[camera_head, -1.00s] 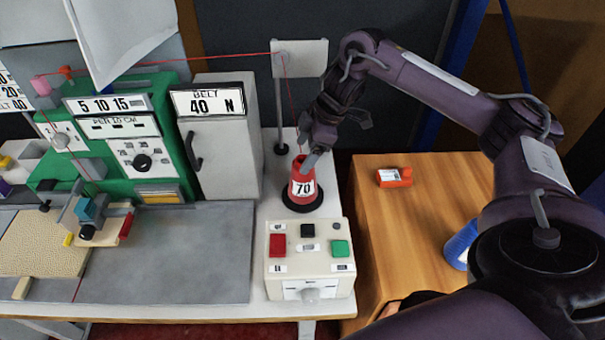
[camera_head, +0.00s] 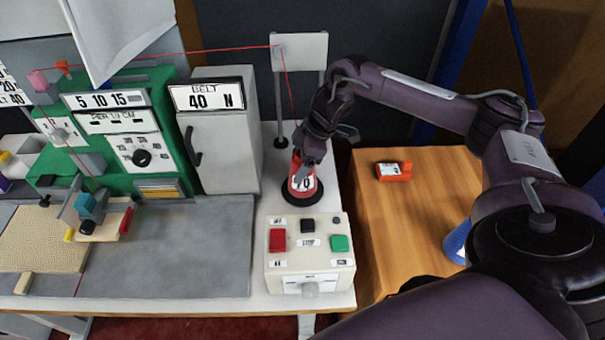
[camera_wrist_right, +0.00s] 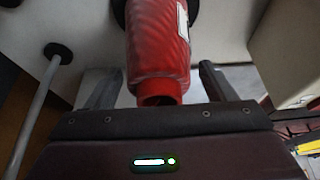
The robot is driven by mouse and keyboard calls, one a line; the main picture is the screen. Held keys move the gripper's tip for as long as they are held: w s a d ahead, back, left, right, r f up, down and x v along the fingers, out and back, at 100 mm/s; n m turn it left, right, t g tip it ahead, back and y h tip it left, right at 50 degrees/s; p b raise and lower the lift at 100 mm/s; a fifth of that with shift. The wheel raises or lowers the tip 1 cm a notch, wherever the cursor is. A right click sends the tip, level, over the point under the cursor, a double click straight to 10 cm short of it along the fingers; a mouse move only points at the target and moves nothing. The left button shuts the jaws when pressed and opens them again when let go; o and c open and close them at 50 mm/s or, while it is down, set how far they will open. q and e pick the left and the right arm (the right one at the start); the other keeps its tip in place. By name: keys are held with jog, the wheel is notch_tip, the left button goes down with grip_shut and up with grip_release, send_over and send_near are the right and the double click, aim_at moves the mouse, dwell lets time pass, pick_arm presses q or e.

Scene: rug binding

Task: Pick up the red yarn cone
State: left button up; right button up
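The red yarn cone (camera_head: 297,184) stands upright on a round black base on the white table, behind the button box. Its white label is partly covered by my right gripper (camera_head: 305,165), which is at the cone's upper part. In the right wrist view the cone (camera_wrist_right: 158,45) lies between the two spread fingers of my right gripper (camera_wrist_right: 155,85), with a visible gap on each side. The gripper is open there. My left gripper does not show in any view.
The button box (camera_head: 310,258) stands just in front of the cone. A thin post with a white plate (camera_head: 300,52) stands behind it, with red yarn running down. The grey belt cabinet (camera_head: 220,140) is to the left. An orange item (camera_head: 394,171) lies on the wooden table (camera_head: 420,220).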

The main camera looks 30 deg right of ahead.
jog(key=c, duration=1.6)
jog(key=shift+r, duration=0.1)
